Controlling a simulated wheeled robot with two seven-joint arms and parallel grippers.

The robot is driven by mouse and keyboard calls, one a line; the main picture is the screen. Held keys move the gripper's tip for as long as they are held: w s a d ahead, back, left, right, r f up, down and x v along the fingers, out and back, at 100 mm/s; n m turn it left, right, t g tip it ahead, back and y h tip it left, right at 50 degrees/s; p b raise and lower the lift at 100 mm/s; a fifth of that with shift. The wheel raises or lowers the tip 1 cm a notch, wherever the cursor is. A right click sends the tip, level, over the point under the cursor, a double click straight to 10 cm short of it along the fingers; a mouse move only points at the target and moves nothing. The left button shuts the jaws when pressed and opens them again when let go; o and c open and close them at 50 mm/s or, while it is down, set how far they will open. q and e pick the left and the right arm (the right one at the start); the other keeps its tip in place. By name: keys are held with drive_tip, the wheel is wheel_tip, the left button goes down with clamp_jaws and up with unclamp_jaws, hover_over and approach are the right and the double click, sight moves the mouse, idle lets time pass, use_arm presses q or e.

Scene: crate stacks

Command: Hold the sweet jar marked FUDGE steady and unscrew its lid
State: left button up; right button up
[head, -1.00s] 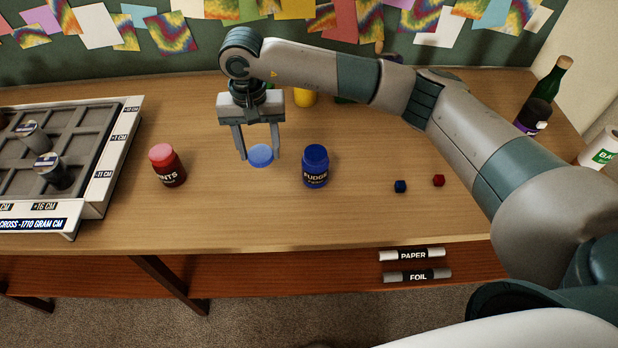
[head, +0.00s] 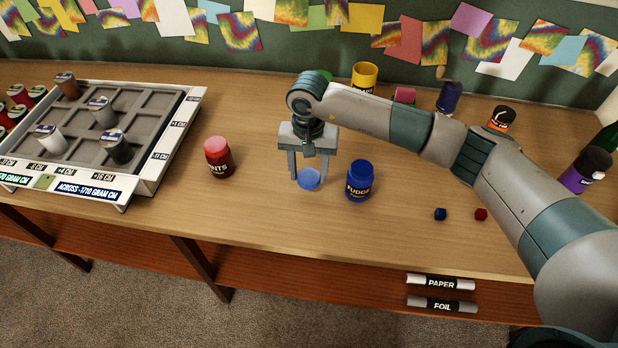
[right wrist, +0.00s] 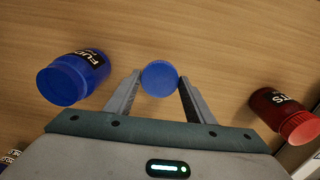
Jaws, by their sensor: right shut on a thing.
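The blue jar marked FUDGE (head: 359,182) stands upright on the table and also shows in the right wrist view (right wrist: 88,71). Its top is blue too; I cannot tell whether that is a lid or the bare jar top. My right gripper (head: 309,178) is left of the jar, apart from it, pointing down. Its fingers are shut on a round, lighter blue lid (head: 309,180), which also shows between the fingertips in the right wrist view (right wrist: 159,78). I cannot tell how high the lid is above the table. My left gripper is not in view.
A red jar (head: 219,158) stands left of my right gripper. A tray with compartments and weights (head: 170,150) is at the far left. A blue cube (head: 440,214) and a red cube (head: 481,214) lie right of the FUDGE jar. Several containers stand at the back. The table's front middle is clear.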

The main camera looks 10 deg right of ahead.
sight(309, 176)
drive_tip(key=shift+f+p, duration=0.7)
drive_tip(key=shift+f, duration=1.15)
drive_tip(key=shift+f+b, duration=0.2)
drive_tip(key=shift+b, duration=0.1)
drive_tip(key=o, duration=1.2)
drive_tip(key=shift+c, duration=0.2)
drive_tip(key=shift+r, duration=0.1)
